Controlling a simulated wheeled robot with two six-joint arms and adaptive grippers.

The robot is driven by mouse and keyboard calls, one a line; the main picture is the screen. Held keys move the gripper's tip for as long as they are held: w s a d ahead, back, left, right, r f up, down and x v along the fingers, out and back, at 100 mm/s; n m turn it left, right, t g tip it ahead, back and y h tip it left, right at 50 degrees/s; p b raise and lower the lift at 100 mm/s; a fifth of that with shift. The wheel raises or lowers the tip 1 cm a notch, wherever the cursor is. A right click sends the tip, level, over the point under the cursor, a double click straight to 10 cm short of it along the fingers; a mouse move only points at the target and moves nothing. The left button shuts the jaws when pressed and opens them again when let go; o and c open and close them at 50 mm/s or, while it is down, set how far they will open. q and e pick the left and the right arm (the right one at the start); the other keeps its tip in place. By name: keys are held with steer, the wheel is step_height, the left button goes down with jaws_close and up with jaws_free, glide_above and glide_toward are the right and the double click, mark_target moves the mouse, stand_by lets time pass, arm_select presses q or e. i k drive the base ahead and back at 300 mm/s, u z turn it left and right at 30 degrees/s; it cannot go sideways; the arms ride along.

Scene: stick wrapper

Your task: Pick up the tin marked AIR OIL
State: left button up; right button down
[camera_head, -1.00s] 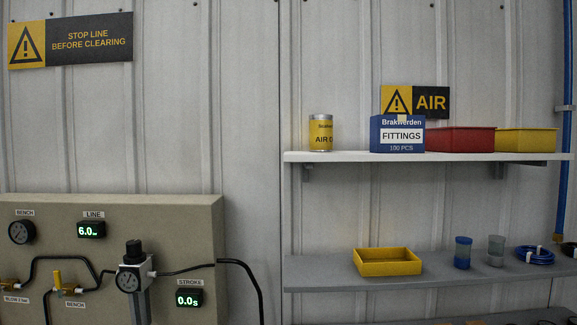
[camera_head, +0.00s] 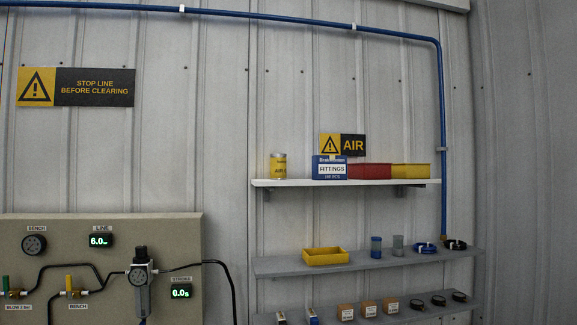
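A yellow tin (camera_head: 278,167) with a silver lid stands upright at the left end of the white upper shelf (camera_head: 262,183). Its label is small and turned partly away, and reads something like AIR O. Neither of my grippers is in view, and nothing touches the tin.
A blue FITTINGS box (camera_head: 329,168), a red bin (camera_head: 370,171) and a yellow bin (camera_head: 410,171) stand right of the tin. Grey lower shelves hold a yellow tray (camera_head: 326,257), jars and small boxes. A panel (camera_head: 190,232) with gauges and hoses stands at left.

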mark_target(278, 161)
steer(key=z, duration=0.75)
steer(key=i, duration=0.6)
steer(key=z, duration=0.75)
steer(key=i, duration=0.95)
steer(key=u, duration=0.25)
